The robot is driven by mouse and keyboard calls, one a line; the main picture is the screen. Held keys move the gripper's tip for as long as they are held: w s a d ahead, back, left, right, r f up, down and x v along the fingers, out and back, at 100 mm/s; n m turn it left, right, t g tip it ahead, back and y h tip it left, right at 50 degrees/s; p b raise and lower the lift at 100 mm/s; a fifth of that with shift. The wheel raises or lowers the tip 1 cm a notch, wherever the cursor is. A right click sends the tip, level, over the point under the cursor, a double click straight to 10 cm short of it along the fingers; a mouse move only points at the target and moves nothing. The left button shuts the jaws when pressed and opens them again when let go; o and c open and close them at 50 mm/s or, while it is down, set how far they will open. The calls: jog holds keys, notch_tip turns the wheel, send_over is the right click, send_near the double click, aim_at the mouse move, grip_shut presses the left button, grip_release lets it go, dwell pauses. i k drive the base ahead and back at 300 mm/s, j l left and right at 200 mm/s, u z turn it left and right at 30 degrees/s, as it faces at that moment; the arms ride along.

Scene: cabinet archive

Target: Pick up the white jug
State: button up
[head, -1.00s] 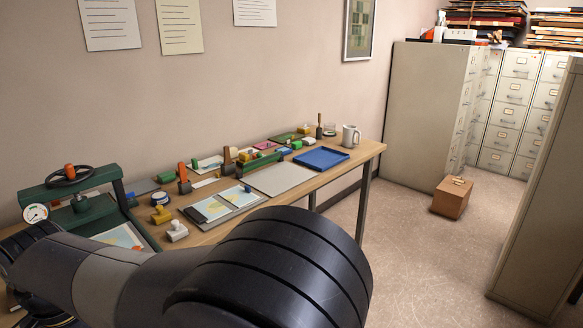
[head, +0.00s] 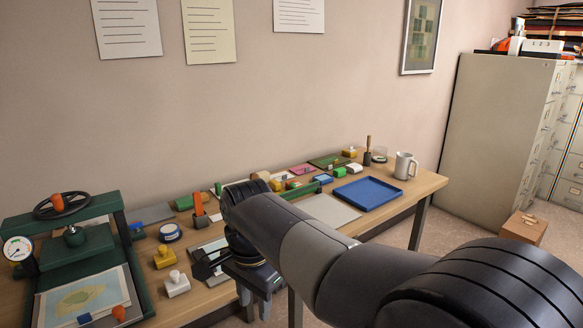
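The white jug (head: 405,165) stands upright near the right end of the wooden table, just behind the blue tray. Its handle faces right. My gripper (head: 257,305) is low in the middle of the head view, at the table's front edge, to the left of the jug and well apart from it. Its fingers point down, and I cannot tell how far apart they are. Nothing shows between them.
The blue tray (head: 367,193) lies in front of the jug. Several stamps and small blocks crowd the table's back. A green press (head: 75,245) stands at the left end. A filing cabinet (head: 500,140) and a box (head: 524,228) are on the right.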

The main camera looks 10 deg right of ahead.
aim_at(403, 162)
jog(key=i+l+z, duration=0.25)
jog(key=z, duration=0.15)
jog(key=i+l+z, duration=0.5)
jog(key=z, duration=0.25)
jog(key=i+z, duration=0.35)
jog(key=i+l+u, duration=0.2)
jog(key=i+u, duration=0.2)
jog(key=i, duration=0.3)
jog(key=i+l+u, duration=0.4)
jog(key=i, duration=0.3)
jog(key=i+l+u, duration=0.35)
jog(key=i+l, duration=0.25)
